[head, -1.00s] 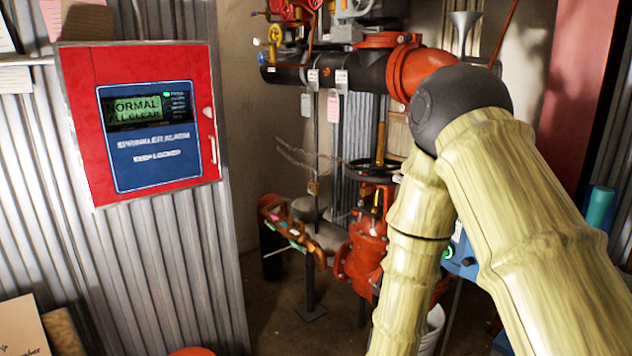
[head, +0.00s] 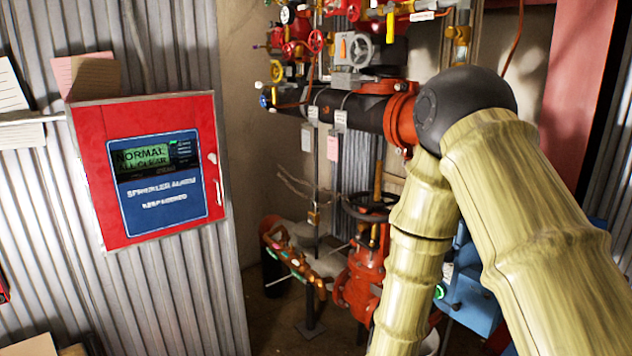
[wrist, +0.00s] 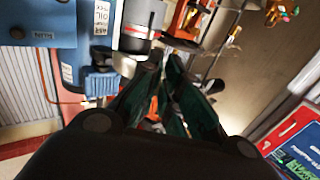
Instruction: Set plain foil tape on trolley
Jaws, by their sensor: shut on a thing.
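My gripper (wrist: 162,68) shows in the wrist view with its two dark green fingers close together at the tips. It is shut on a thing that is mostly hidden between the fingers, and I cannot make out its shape. In the head view my pale, bamboo-like arm crosses the right side, and the gripper is below the picture. I cannot pick out the plain foil tape or the trolley for certain in either view.
A red alarm panel (head: 88,178) hangs on the corrugated wall at left. Red valves (head: 355,285) and black pipework (head: 340,110) stand behind my arm. A blue machine (head: 470,300) is at right; blue equipment (wrist: 70,25) also shows upper left in the wrist view.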

